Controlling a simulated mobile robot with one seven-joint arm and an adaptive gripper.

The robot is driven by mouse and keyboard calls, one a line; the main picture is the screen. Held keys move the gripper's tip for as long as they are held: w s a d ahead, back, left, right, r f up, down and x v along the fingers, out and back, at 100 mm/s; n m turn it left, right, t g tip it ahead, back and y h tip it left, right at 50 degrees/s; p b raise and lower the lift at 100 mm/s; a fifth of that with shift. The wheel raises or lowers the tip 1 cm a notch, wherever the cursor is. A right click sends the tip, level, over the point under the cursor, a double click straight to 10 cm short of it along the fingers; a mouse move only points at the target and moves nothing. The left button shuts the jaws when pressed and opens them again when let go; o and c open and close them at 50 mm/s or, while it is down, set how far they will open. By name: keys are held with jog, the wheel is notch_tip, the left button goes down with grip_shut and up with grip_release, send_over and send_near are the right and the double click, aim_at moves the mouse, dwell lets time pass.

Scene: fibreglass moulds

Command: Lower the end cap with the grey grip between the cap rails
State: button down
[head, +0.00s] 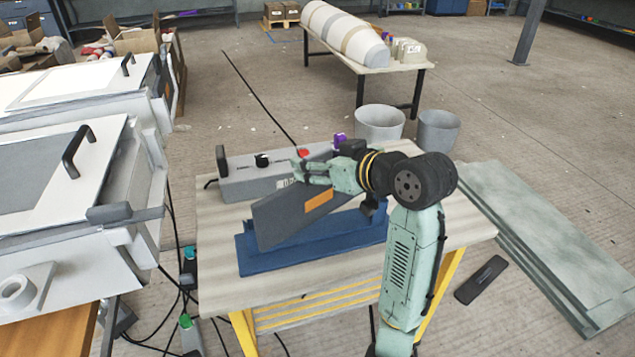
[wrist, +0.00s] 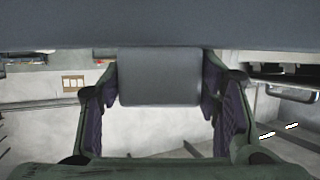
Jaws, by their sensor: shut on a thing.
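The end cap (head: 285,215) is a dark grey flat panel with an orange label, tilted in the head view above a blue stand (head: 262,260). I cannot tell whether its lower edge touches the stand. My gripper (head: 312,172) is at the panel's upper edge. In the wrist view my gripper (wrist: 160,100) is shut on the grey grip (wrist: 160,78), with a finger on each side of it. The panel (wrist: 160,25) spans the top of that view. I cannot make out the cap rails with certainty.
A grey control box (head: 240,182) with coloured knobs lies behind the panel on the table (head: 220,230). White moulds with black handles (head: 76,150) stand at the left. Two grey buckets (head: 380,122) stand behind the table. Flat boards (head: 540,240) lie on the floor at the right.

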jog(key=shift+f, duration=2.2)
jog(key=c, duration=0.6)
grip_release()
jog(key=shift+o, duration=0.2)
jog(key=shift+r, duration=0.25)
jog(key=b+v, duration=0.1)
jog(key=v, duration=1.1)
jog(key=shift+f, duration=0.15)
